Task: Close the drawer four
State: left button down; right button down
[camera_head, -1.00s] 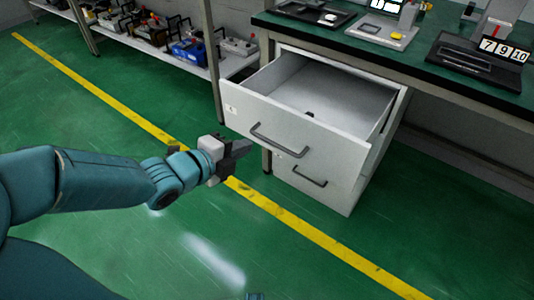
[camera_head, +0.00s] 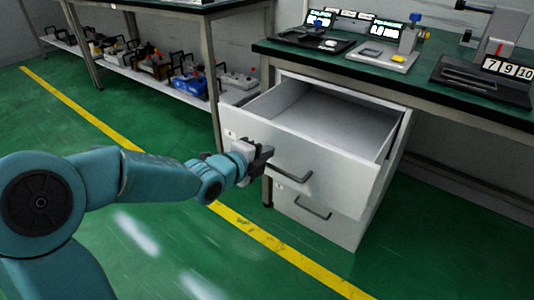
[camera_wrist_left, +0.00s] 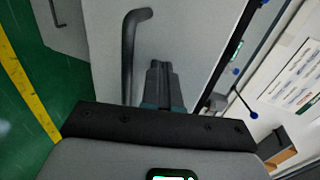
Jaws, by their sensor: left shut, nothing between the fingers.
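The open top drawer (camera_head: 335,165) of a white cabinet sticks out under the green-topped bench, with a grey bar handle (camera_head: 290,174) on its front. Its inside looks empty in the head view. My left gripper (camera_head: 265,153) is shut and empty, just at the drawer front, left of the handle. In the left wrist view the closed fingers (camera_wrist_left: 160,82) point at the white front panel (camera_wrist_left: 190,35), beside the dark handle (camera_wrist_left: 130,50). I cannot tell whether the fingertips touch the panel. My right gripper is not in view.
A closed lower drawer (camera_head: 315,220) sits below the open one. The bench top (camera_head: 400,75) carries instruments and a number display (camera_head: 507,68). A low shelf (camera_head: 200,88) at the back left holds several batteries. Green floor with a yellow line (camera_head: 255,230) is clear in front.

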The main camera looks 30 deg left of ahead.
pick_arm(q)
jog(key=shift+w, duration=0.5)
jog(key=shift+w+d, duration=0.1)
jog(key=shift+w, duration=0.05)
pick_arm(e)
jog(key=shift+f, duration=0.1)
